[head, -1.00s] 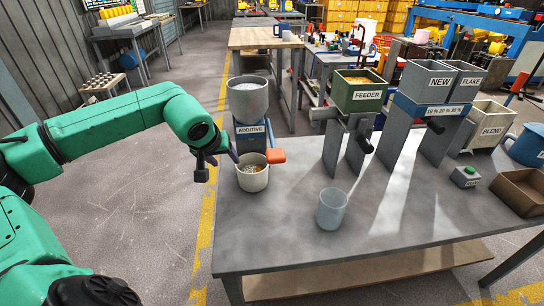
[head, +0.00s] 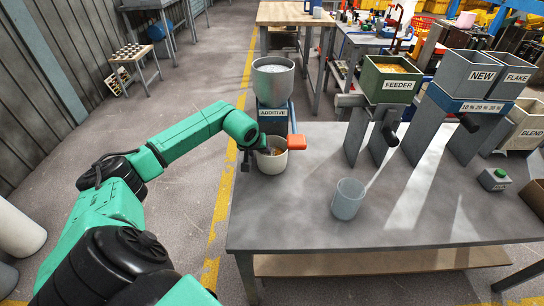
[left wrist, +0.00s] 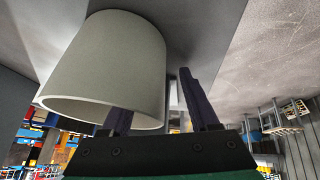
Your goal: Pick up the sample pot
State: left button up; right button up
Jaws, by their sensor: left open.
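The pot, taken as the sample pot (head: 273,163), is cream-coloured and stands upright under the grey additive hopper (head: 273,80), with orange-brown and pale bits inside. In the left wrist view the pot (left wrist: 105,65) appears upside down, its rim towards my gripper. My left gripper (head: 260,151) is at the pot's left side near the rim. It is open; its fingers (left wrist: 160,98) are apart, one overlapping the pot near the rim and the other clear of the wall. I cannot tell whether a finger touches the pot. My right gripper is not in view.
An orange part (head: 297,142) juts from the additive stand just right of the pot. A translucent cup (head: 348,199) stands on the grey table (head: 290,225). The feeder (head: 393,80) and other hoppers stand to the right. The table's front middle is clear.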

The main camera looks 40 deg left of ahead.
pick_arm(q)
jog(key=shift+r, duration=0.15)
grip_shut()
jog(key=shift+r, duration=0.15)
